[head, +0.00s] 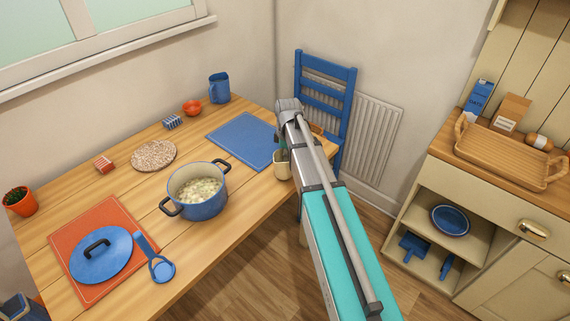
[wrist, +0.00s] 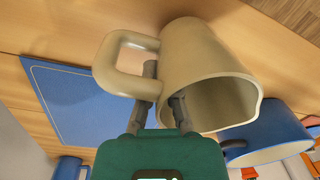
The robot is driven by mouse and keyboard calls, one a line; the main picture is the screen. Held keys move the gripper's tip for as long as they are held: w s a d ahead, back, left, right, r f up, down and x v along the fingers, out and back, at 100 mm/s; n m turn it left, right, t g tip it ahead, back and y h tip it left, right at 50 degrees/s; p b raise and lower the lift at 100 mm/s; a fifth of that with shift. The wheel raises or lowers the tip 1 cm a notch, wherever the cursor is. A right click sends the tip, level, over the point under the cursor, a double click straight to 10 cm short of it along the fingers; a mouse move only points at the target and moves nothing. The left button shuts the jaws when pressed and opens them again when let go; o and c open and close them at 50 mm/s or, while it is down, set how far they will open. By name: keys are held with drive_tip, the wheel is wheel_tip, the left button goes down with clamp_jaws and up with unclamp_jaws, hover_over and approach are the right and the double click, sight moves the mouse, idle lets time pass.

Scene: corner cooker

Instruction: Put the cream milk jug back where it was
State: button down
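The cream milk jug (wrist: 203,65) is close in the wrist view, its open mouth turned toward the camera and its handle at left. My gripper (wrist: 164,88) is at the rim on the handle side. One finger is beside the handle's root outside, the other at the mouth; they are close together with the jug wall between them. In the head view the jug (head: 282,167) shows at the table's right front corner, partly hidden by my arm. Whether its base touches the table is unclear.
A blue mat (head: 243,140) lies left of the jug. A blue pot (head: 200,200) of pale food stands nearer. A blue chair (head: 322,95) stands beyond the table's right end.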

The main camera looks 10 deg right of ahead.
drive_tip(key=shift+f+b, duration=0.4)
drive_tip(key=shift+f, duration=0.3)
drive_tip(key=shift+f, duration=0.1)
drive_tip(key=c, duration=0.8)
unclamp_jaws()
wheel_tip(320, 180, up, 12)
drive_tip(key=p, duration=1.2)
drive_tip(key=shift+w+d, duration=0.2)
drive_tip(key=shift+w, duration=0.1)
drive_tip(key=shift+s, duration=0.1)
